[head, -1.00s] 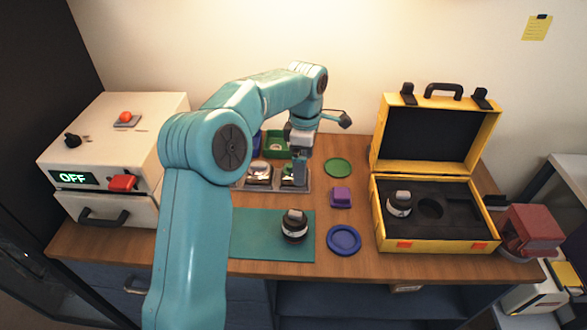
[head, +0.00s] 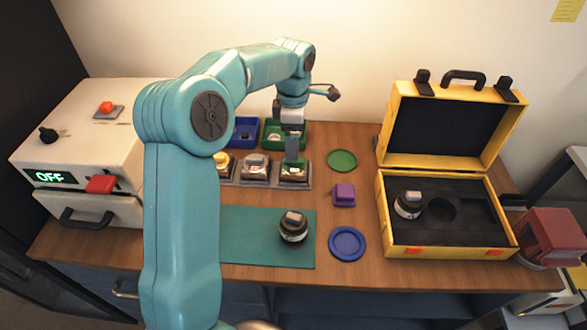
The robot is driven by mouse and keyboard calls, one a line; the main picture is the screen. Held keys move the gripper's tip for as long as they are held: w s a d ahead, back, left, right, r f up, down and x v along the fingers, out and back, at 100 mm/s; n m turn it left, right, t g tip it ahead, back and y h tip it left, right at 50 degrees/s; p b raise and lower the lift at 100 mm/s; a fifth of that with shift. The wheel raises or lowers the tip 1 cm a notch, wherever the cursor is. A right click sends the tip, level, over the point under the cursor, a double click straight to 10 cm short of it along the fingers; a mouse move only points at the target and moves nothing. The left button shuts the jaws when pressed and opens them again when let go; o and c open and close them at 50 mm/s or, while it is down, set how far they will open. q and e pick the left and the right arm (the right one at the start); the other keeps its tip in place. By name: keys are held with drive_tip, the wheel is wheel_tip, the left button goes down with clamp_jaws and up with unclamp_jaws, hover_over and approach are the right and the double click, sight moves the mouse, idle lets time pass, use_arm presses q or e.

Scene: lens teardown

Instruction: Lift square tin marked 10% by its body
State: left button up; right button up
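A row of square tins stands in grey holders behind the green mat: one with a yellow top (head: 222,160), a middle one (head: 255,168) and a right one (head: 294,174). No 10% mark is readable at this size. My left gripper (head: 292,160) points down at the right tin, with its finger end over the tin's top. The finger hides part of that tin. I cannot tell whether the fingers touch it or how far apart they are. My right gripper is not in view.
Blue (head: 242,142) and green (head: 270,141) bins stand behind the tins. A purple block (head: 343,195), green disc (head: 342,160) and blue dish (head: 347,243) lie to the right. A dark lens (head: 293,228) stands on the mat (head: 245,248). The yellow case (head: 450,248) is open.

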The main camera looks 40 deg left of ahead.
sight(294, 170)
use_arm(q)
drive_tip(key=f, duration=0.3)
drive_tip(key=shift+w+d+f, duration=0.15)
drive_tip(key=shift+w, duration=0.1)
drive_tip(key=shift+s+f, duration=0.3)
drive_tip(key=shift+f, duration=0.1)
wheel_tip(294, 170, down, 4)
drive_tip(key=shift+w+f+p, duration=0.1)
drive_tip(key=shift+w+p, duration=0.05)
drive_tip(key=shift+p, duration=0.2)
drive_tip(key=shift+f, duration=0.4)
drive_tip(key=c, duration=1)
drive_tip(key=shift+r, duration=0.1)
drive_tip(key=shift+c, duration=0.4)
